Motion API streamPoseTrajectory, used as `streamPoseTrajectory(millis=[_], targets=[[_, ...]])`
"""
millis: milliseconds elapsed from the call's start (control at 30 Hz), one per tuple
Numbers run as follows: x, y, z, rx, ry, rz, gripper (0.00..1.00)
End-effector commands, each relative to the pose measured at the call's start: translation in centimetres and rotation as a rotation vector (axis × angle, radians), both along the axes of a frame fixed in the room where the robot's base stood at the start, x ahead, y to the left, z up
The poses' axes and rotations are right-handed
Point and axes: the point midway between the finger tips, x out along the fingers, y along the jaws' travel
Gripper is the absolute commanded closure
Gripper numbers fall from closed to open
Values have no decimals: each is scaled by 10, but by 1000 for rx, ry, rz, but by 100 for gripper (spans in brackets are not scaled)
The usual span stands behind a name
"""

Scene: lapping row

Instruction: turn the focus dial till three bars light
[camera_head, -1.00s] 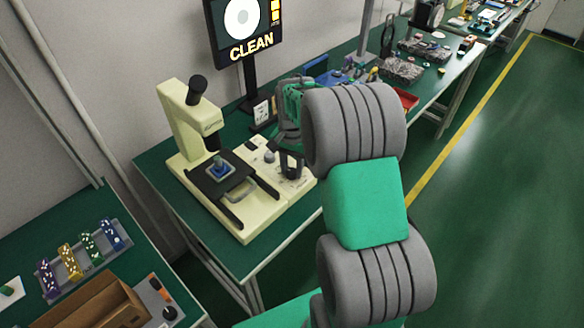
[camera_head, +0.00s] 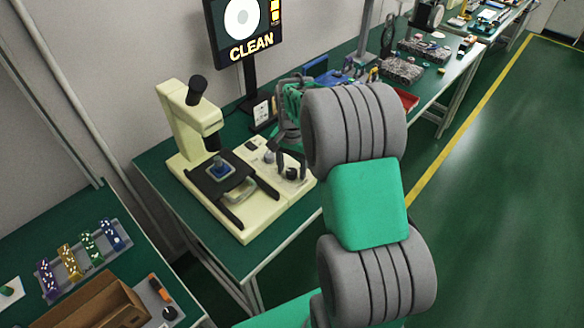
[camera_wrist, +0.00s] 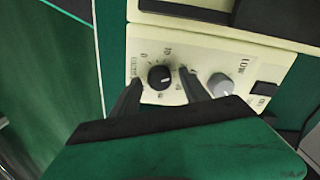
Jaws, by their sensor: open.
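The black dial (camera_wrist: 160,77) sits on the cream control panel of the microscope, with a printed scale around it; its small label is not readable. In the head view the dial (camera_head: 292,173) shows at the right of the microscope base. My gripper (camera_wrist: 160,74) is open, with one finger on each side of the dial in the wrist view; it appears a little above the dial in the head view (camera_head: 286,152). The screen (camera_head: 243,30) reads CLEAN beside a column of lit amber bars; its top is cut off, so I cannot count them surely.
A grey knob (camera_wrist: 220,85) marked LOW and a black switch (camera_wrist: 264,89) sit right of the dial. The microscope (camera_head: 192,125) has a black stage with a blue piece on it. A red tray (camera_head: 406,100) and other gear stand farther along the bench.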

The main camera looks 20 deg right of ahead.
Motion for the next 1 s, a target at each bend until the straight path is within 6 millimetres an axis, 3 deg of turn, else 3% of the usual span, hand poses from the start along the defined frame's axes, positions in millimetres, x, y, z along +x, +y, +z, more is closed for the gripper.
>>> streamPoseTrajectory(millis=[400, 867, 1000], targets=[[1, 0, 70, 0, -3, 0, 46], [0, 0, 77, 0, -1, 0, 46], [-16, 18, 97, -10, -38, 96, 46]])
